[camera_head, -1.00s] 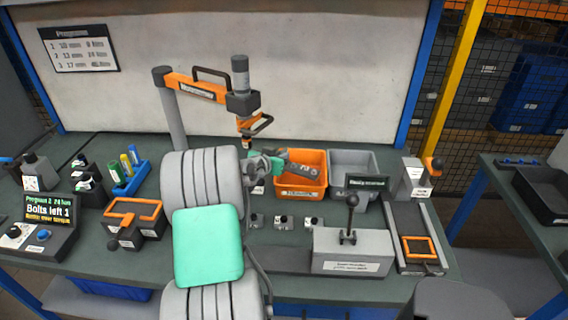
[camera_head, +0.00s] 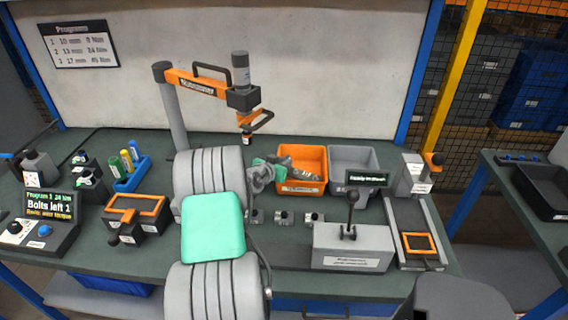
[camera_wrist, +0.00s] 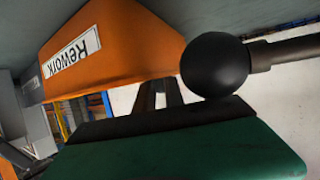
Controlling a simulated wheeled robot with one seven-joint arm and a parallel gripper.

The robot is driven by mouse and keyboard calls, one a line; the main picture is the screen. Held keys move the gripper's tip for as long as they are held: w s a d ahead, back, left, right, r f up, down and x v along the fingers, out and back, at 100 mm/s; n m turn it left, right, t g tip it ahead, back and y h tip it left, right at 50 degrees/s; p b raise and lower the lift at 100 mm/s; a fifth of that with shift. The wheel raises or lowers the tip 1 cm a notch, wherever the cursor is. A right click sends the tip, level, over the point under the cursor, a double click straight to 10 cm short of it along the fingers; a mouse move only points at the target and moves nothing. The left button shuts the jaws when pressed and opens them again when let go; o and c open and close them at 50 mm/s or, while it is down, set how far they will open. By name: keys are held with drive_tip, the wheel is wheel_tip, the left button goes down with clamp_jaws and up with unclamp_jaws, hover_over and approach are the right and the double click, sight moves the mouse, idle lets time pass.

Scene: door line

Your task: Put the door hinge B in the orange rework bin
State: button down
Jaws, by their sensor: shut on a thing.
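The orange rework bin (camera_head: 302,188) stands at the back of the bench; in the wrist view its orange wall and upside-down Rework label (camera_wrist: 72,52) show close by. My gripper (camera_head: 284,164) reaches in from the left to the bin's left rim, with grey shapes over or inside the opening. In the wrist view its dark fingers (camera_wrist: 160,94) point toward the bin and are shut on a part. I take that part to be door hinge B; its outline is mostly hidden. A black ball on a grey rod (camera_wrist: 215,65) shows beside the fingers; I cannot tell what it belongs to.
A grey bin (camera_head: 352,160) adjoins the orange one on the right. An orange tool arm (camera_head: 200,86) hangs above the bench, left of the bins. A grey fixture with a black-knobbed lever (camera_head: 352,238) stands in front. Several small grey blocks (camera_head: 284,217) sit between.

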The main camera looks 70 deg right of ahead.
drive_tip(key=shift+f, duration=0.15)
drive_tip(key=c, duration=1.7)
unclamp_jaws()
drive_tip(key=shift+f, duration=0.1)
